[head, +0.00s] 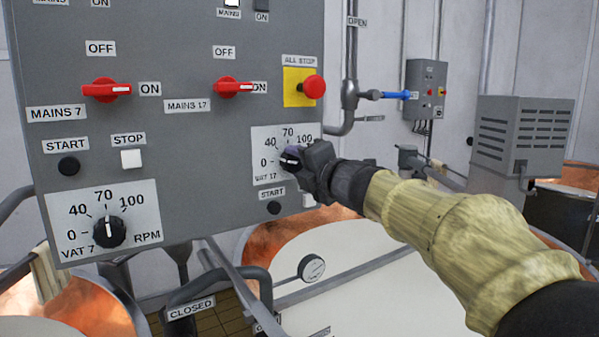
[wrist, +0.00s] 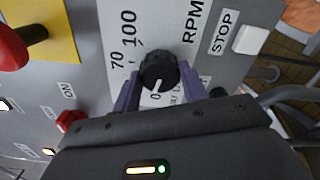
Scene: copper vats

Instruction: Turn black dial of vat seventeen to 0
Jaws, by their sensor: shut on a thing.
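The black dial of vat 17 (head: 288,161) sits on its white scale plate (head: 262,143) at the right of the grey panel. My gripper (head: 302,161) reaches it from the right and partly covers it. In the wrist view my gripper (wrist: 160,76) has its two purple fingers on either side of the black dial (wrist: 157,66), shut on it. The dial's white pointer is turned toward the 0 mark (wrist: 155,97). In the head view the pointer also aims left, toward the 0. Part of the scale and lettering is hidden by my gripper.
A red all-stop button (head: 314,87) on a yellow plate is just above my gripper. A black START button (head: 274,208) and a white STOP button (wrist: 250,40) are close by. The vat 7 dial (head: 109,231) points near 70. Red MAINS 17 switch (head: 232,87) is above left.

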